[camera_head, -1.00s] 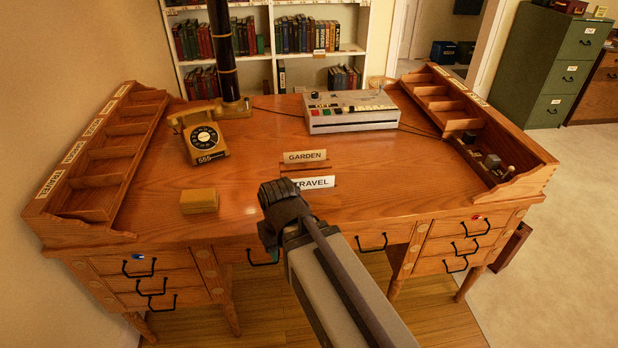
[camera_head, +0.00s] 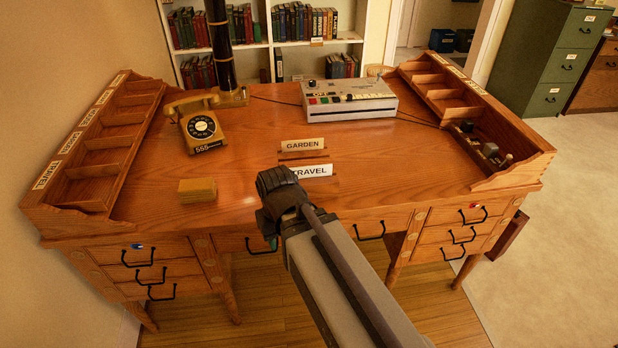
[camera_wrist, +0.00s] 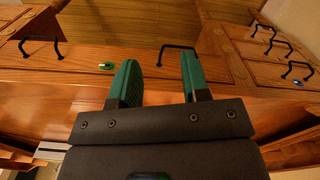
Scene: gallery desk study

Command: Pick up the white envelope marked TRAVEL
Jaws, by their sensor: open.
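The white envelope marked TRAVEL (camera_head: 311,171) stands upright in a low wooden holder near the middle of the desk, its face towards me. My gripper's dark end hides its left edge in the head view. A cream GARDEN envelope (camera_head: 303,145) stands just behind it. My gripper (camera_wrist: 158,60) is open and empty, its two green fingers apart over the desk's front edge and drawers in the wrist view. The fingertips are hard to make out in the head view. A pale strip (camera_wrist: 50,150) at lower left in the wrist view is too small to identify.
A yellow block (camera_head: 197,190) lies left of my gripper, with a telephone (camera_head: 198,125) behind it. A grey machine (camera_head: 347,100) stands at the back. Labelled compartment racks (camera_head: 95,150) and (camera_head: 480,120) flank the desk. The desktop right of the envelopes is clear.

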